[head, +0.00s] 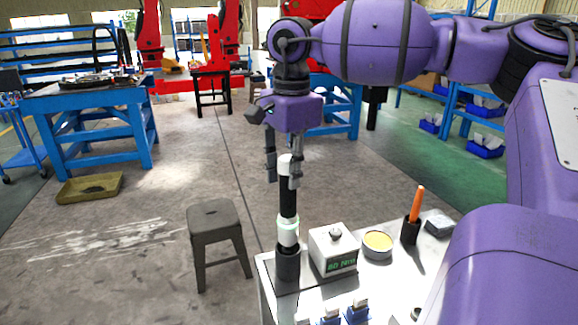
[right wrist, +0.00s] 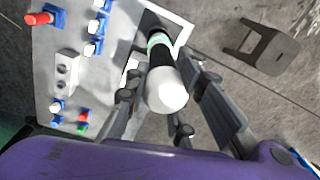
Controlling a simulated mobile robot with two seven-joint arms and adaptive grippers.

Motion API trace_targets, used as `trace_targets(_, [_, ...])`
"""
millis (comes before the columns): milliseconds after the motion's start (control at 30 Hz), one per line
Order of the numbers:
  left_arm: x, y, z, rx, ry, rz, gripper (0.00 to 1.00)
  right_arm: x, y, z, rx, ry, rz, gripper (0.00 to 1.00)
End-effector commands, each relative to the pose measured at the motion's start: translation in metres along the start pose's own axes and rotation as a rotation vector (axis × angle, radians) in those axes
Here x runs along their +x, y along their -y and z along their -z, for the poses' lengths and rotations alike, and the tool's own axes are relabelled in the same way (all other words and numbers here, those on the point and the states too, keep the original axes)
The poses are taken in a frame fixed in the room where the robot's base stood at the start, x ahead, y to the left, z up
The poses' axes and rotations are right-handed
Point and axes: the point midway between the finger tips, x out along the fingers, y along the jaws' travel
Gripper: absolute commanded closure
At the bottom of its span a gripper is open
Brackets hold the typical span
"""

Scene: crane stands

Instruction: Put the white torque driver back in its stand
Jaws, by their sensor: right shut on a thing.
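The torque driver (head: 288,195) stands upright, with a white rounded top, black grip, pale green ring and white lower part. My right gripper (head: 284,180) is shut on its upper part, one finger on each side. In the right wrist view the driver's white top (right wrist: 166,92) lies between the fingers and hides much of the stand. My left gripper is not in view.
A grey stool (head: 215,222) stands on the floor left of the table.

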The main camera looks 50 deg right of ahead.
Motion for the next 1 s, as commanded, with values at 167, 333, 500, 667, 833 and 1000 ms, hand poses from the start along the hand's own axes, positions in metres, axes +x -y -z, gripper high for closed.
trace_targets(167, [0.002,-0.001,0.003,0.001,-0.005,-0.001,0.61,0.005,0.000,-0.001,-0.001,0.001,0.003,1.00])
trace_targets(333, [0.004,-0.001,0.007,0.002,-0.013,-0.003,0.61,0.011,0.000,0.000,0.000,0.001,0.003,1.00])
trace_targets(500, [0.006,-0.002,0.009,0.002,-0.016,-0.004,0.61,0.017,0.000,0.000,-0.001,0.001,0.003,1.00])
trace_targets(667, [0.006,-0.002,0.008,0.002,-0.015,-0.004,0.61,0.022,0.000,0.000,-0.001,0.001,0.003,1.00])
trace_targets(833, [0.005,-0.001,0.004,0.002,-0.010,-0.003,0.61,0.028,-0.001,0.000,-0.001,0.001,0.003,1.00])
trace_targets(1000, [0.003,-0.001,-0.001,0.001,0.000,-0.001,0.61,0.034,-0.001,0.000,-0.001,0.000,0.003,1.00])
